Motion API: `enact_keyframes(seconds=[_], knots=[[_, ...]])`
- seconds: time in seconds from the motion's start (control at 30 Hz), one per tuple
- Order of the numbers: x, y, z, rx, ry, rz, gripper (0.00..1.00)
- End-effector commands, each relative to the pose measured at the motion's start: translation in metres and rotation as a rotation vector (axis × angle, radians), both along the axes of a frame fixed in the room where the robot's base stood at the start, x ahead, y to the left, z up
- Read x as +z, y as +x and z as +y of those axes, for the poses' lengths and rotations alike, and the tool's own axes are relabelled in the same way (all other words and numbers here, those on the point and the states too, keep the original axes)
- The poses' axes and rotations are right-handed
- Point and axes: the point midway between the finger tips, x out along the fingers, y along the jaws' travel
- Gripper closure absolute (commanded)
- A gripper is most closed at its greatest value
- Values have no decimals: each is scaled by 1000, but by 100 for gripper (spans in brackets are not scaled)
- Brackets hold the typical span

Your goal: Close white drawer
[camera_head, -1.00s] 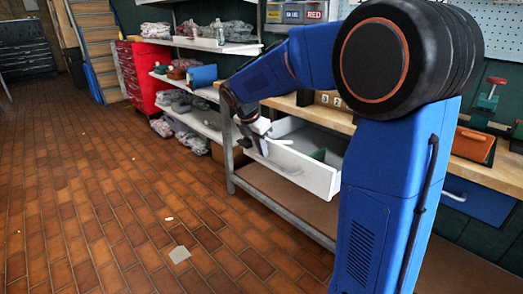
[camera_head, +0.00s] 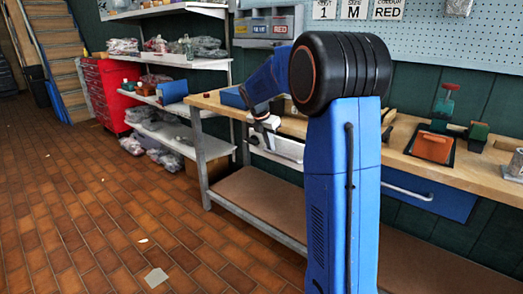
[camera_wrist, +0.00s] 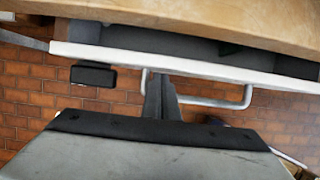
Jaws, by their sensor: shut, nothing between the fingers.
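The white drawer (camera_head: 285,147) sits under the wooden workbench, largely hidden by my arm in the head view. In the wrist view, the white rim of its front (camera_wrist: 200,68) stands out from the bench edge. A dark gap into the drawer shows between them, so it is a little open. Its pale bar handle (camera_wrist: 215,103) is on the front. My gripper (camera_wrist: 162,85) is shut and empty, with its dark fingers up against or very near the drawer front by the handle's left end. Contact cannot be made out. In the head view my gripper (camera_head: 266,124) is small and partly hidden.
The wooden bench top (camera_head: 215,100) runs above the drawer. A blue drawer (camera_head: 430,192) is to the right. A grey bench leg (camera_head: 200,160) and lower shelf (camera_head: 260,198) stand below. A red cabinet (camera_head: 108,92) and shelving are at the back left. The brick-coloured floor (camera_head: 90,220) is mostly open.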

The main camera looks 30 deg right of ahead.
Motion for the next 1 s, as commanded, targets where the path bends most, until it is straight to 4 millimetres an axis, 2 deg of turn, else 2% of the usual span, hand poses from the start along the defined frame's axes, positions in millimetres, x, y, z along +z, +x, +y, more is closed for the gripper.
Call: enact_keyframes(seconds=[0.2, 0.67, 0.87, 1.0], knots=[[0, 6, -16, -1, 1, -2, 100], [0, 7, -18, 0, 0, -1, 100], [10, 6, -10, 1, 0, -3, 100], [30, 3, 6, 1, 0, -4, 100]])
